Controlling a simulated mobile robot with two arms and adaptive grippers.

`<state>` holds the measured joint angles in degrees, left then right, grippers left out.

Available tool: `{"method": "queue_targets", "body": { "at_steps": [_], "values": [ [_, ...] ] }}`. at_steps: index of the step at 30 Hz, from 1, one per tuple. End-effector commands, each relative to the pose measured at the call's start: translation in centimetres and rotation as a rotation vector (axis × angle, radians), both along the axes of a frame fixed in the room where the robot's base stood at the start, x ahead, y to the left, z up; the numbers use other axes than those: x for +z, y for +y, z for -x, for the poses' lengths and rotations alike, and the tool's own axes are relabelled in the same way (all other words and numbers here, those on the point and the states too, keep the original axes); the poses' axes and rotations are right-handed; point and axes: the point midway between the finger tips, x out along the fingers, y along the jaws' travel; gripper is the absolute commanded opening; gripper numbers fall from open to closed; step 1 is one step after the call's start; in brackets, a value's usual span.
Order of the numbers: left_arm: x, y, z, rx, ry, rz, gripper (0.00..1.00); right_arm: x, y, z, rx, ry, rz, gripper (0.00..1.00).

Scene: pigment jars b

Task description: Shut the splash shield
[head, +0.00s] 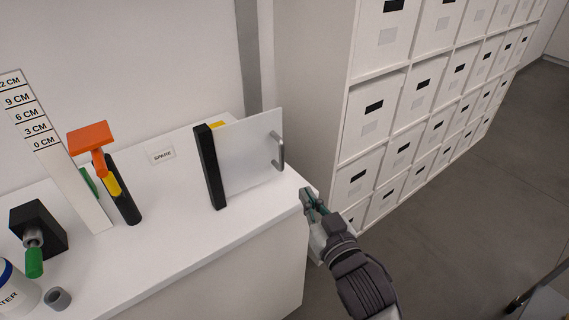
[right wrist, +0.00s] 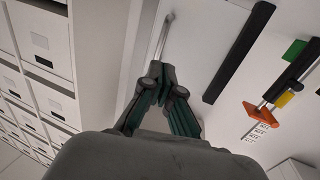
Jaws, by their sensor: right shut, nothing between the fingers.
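The splash shield (head: 245,155) is a pale, translucent upright panel joined along its left edge to a black post (head: 209,168) on the white counter. A grey bar handle (head: 279,151) is on its right edge. The panel swings out to the right of the post, toward the counter's end. My right gripper (head: 309,195) is just past the counter's right corner, lower right of the handle, shut and empty. In the right wrist view the gripper (right wrist: 161,76) points toward the handle (right wrist: 162,38) and panel (right wrist: 203,35); I cannot tell whether it touches. My left gripper is not in view.
On the counter (head: 252,226) stand a height scale (head: 75,185), a black holder with an orange-topped piece (head: 122,195), a black block with a green knob (head: 38,228) and a small grey cup (head: 58,299). A shelf of white boxes (head: 372,103) rises close behind my gripper.

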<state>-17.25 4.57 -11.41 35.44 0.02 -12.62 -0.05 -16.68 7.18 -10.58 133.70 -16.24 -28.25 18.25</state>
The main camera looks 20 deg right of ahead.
Motion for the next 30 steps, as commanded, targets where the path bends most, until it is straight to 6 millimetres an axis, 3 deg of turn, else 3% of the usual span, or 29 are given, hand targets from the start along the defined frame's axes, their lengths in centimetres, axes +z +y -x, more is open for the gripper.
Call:
{"method": "queue_targets", "body": {
  "at_steps": [9, 15, 21, 30],
  "values": [
    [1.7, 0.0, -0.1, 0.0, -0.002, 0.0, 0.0, 0.2, 0.6, -7.0, 0.0, 0.0, 0.0, 0.0],
    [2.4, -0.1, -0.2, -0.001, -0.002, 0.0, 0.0, 0.0, 0.9, -10.0, 0.001, 0.001, -0.001, 0.0],
    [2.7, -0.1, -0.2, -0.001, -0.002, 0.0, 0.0, -0.1, 1.0, -11.3, 0.001, 0.0, 0.0, 0.0],
    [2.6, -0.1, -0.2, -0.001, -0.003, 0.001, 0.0, -0.2, 1.0, -11.4, 0.001, 0.001, 0.0, 0.0]
  ]
}}
